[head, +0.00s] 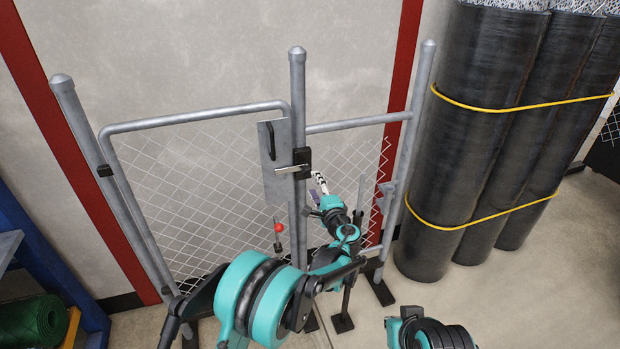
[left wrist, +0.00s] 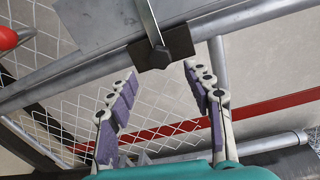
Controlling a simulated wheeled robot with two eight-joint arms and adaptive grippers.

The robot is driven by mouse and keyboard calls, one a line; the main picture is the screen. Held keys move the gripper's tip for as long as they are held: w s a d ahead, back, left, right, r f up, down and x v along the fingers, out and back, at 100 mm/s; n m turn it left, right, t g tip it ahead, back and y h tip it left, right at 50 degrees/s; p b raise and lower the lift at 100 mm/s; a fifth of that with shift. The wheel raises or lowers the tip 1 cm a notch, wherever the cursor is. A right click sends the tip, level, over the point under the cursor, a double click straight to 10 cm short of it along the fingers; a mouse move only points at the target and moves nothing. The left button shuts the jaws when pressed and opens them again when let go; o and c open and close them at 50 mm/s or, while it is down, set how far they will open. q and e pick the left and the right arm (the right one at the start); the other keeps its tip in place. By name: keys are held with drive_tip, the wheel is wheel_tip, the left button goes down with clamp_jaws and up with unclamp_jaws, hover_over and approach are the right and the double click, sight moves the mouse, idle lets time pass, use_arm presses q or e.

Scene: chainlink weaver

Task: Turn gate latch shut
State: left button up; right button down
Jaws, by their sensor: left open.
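The gate latch (head: 294,169) is a short silvery bar. In the head view it lies almost level across the gate's metal plate (head: 273,185) and the black block (head: 303,157) on the middle post. In the left wrist view the latch bar (left wrist: 150,22) runs down onto the dark block (left wrist: 178,44). My left gripper (head: 319,181) is just right of and below the latch. In the left wrist view my left gripper (left wrist: 160,76) has its fingers spread, with nothing between them, and the bar's end lies just beyond the tips. My right gripper is not in view.
The gate frame (head: 200,115) with mesh stands left of the middle post (head: 297,85). A red knob (head: 279,227) sits low beside that post. Tall black mesh rolls (head: 480,130) with yellow bands stand at the right. A green roll (head: 38,320) lies at the lower left.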

use_arm(q)
drive_tip(key=shift+v, duration=1.75)
drive_tip(key=shift+a, duration=0.1)
